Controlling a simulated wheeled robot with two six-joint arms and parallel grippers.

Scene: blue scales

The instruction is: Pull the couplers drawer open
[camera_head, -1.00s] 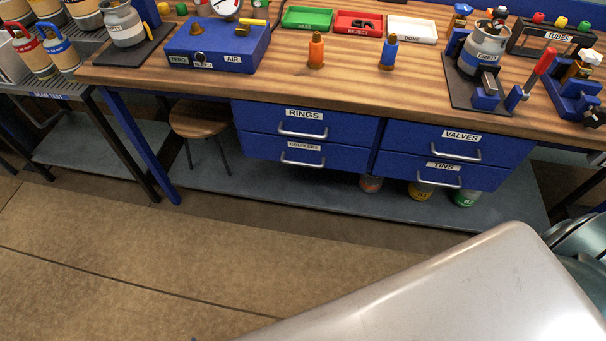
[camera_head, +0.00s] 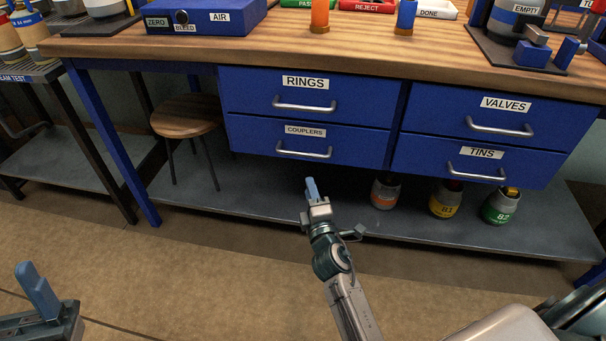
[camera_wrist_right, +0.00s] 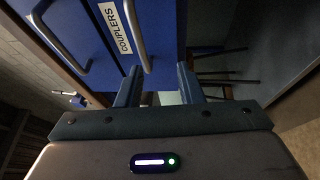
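The couplers drawer (camera_head: 250,137) is the blue lower-left drawer under the bench. It is shut, with a white COUPLERS label and a silver bar handle (camera_head: 304,153). My right gripper (camera_head: 312,188) is in front of and below this handle in the head view, apart from it. In the right wrist view the right gripper (camera_wrist_right: 159,85) has its two blue fingers apart with nothing between them. The handle (camera_wrist_right: 137,36) and label (camera_wrist_right: 115,28) lie beyond the fingertips there. My left gripper (camera_head: 38,290) is at the bottom left, partly cut off, with only one finger clear.
The rings drawer (camera_head: 350,95) is directly above, and valves (camera_head: 440,105) and tins (camera_head: 420,155) drawers are at the right; all look shut. A stool (camera_head: 187,117) stands left of the drawers. Several canisters (camera_head: 445,203) stand on the shelf below. Floor in front is clear.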

